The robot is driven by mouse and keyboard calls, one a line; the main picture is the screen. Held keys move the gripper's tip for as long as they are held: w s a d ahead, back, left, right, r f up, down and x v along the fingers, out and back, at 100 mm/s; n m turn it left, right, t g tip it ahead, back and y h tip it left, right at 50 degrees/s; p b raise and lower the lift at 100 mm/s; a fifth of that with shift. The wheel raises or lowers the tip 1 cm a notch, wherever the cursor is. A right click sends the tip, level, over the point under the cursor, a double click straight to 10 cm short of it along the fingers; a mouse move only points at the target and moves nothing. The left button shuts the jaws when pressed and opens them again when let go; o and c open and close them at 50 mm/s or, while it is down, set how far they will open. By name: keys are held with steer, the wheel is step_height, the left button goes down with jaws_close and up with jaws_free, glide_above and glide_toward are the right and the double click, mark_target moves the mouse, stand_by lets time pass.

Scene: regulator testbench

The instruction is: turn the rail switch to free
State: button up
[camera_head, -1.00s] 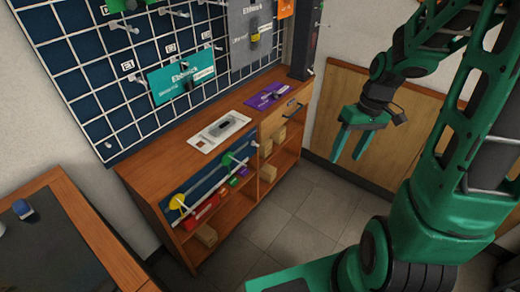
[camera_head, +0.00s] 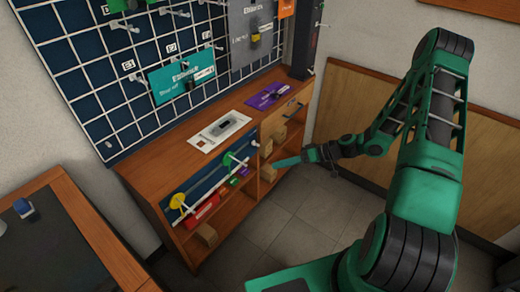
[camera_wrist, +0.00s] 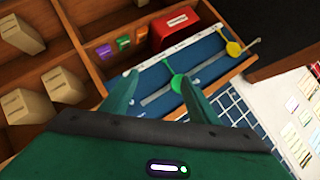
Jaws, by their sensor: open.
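A blue panel (camera_head: 207,187) with a pale rail is on the front of the wooden cabinet. It carries a green disc (camera_head: 228,159) and a yellow disc (camera_head: 177,200). The wrist view shows the rail (camera_wrist: 210,73), the green disc (camera_wrist: 177,83) close to the fingers and the yellow disc (camera_wrist: 233,48) farther up and right. A white strip with small labels runs along the panel, too small to read. My gripper (camera_head: 280,163) is in front of the cabinet, right of the panel. In the wrist view its fingers (camera_wrist: 158,98) are open and empty, seemingly apart from the green disc.
Below the panel, the cabinet holds a red box (camera_wrist: 174,28) and small coloured blocks. Tan boxes (camera_wrist: 62,85) sit in the neighbouring shelf compartments. A wall grid (camera_head: 100,90) with signs rises behind the cabinet top (camera_head: 160,150). The floor (camera_head: 285,220) in front is clear.

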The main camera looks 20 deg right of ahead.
steer(key=w+f+m+t+y, duration=0.1)
steer(key=w+f+m+t, duration=0.1)
steer(key=w+f+t, duration=0.15)
steer(key=m+t+h, duration=0.1)
steer(key=m+t, duration=0.3)
steer(key=t, duration=0.2)
glide_toward(258, 146)
steer(key=x, duration=0.8)
steer(key=shift+a+r, duration=0.1)
steer(key=shift+a, duration=0.1)
steer(key=c, duration=1.1)
